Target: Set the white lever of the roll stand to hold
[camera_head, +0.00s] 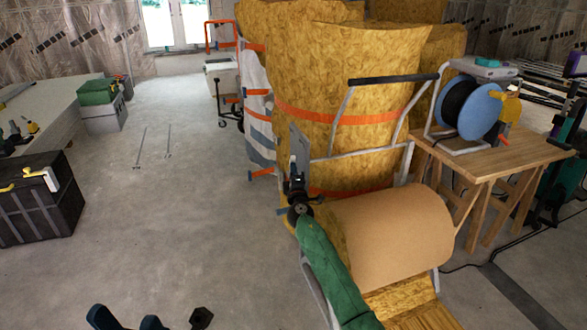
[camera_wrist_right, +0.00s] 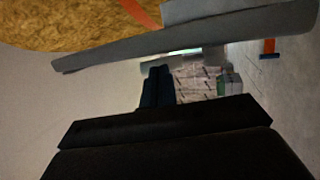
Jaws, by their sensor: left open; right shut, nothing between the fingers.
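The roll stand holds a large brown paper roll (camera_head: 392,235) at the lower middle of the head view. My right arm, in a green sleeve, reaches along the roll's left side. Its gripper (camera_head: 296,178) is shut and empty at the stand's left end. A pale grey upright piece (camera_head: 298,145) shows right at this gripper; I cannot tell whether it is the white lever. In the right wrist view a long grey bar (camera_wrist_right: 165,48) crosses above the dark gripper parts. Contact and the lever's setting cannot be made out. My left gripper (camera_head: 150,321) is open and empty at the bottom edge.
Tall wood-patterned rolls (camera_head: 345,95) with orange straps stand behind. A wooden table (camera_head: 510,148) with a blue cable reel (camera_head: 470,108) is at right. A black case (camera_head: 40,208) stands at left. The floor (camera_head: 180,200) between is clear.

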